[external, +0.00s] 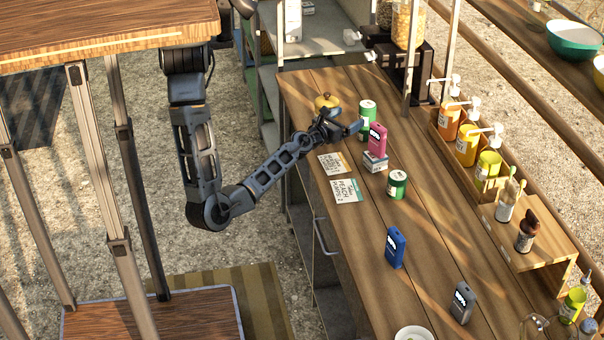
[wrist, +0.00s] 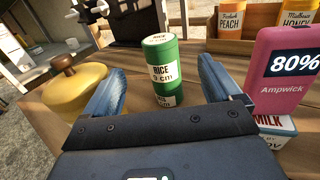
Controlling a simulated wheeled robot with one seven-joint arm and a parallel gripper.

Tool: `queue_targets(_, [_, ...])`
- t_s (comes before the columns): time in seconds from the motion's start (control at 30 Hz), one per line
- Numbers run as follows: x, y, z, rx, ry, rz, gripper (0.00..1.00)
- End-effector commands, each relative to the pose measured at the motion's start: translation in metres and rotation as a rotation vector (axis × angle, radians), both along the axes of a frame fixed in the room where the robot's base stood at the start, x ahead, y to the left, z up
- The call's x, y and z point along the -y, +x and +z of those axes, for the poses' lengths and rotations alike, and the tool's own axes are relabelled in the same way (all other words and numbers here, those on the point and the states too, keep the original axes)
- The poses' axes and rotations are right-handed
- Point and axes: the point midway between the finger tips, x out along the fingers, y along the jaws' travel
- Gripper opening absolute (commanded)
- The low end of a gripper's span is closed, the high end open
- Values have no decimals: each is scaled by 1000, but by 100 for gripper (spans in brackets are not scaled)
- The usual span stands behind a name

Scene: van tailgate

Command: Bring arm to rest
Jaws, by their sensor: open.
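My arm reaches from the left over the wooden counter (external: 340,90) in the external view. My gripper (external: 350,128) is low over the counter, near its left edge. In the wrist view my gripper (wrist: 168,88) is open, with its two blue fingers spread and nothing held. A green can labelled rice (wrist: 163,70) stands upright beyond the fingers; it also shows in the external view (external: 367,110). A yellow lidded pot (wrist: 75,92) is left of the fingers. A pink device (wrist: 280,72) reading 80% is to the right, above a milk box (wrist: 275,128).
Another green can (external: 397,185), two paper cards (external: 346,191), a blue device (external: 395,248) and a grey device (external: 462,303) are on the counter. Sauce bottles (external: 467,142) stand in a rack at the right. The counter's middle has bare room.

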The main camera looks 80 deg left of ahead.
Motion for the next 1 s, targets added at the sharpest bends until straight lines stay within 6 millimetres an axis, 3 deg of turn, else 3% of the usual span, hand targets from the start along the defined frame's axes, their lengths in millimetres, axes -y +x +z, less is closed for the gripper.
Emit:
queue_targets(0.17, [9, -2, 1, -28, 50, -7, 91])
queue_targets(0.27, [28, -7, 3, -91, 165, -22, 91])
queue_targets(0.6, [111, -56, 20, -420, 902, -80, 91])
queue_targets(0.93, [162, -104, 43, -608, 1573, -69, 91])
queue_targets(1.0, [170, -127, 33, -668, 1655, -101, 91])
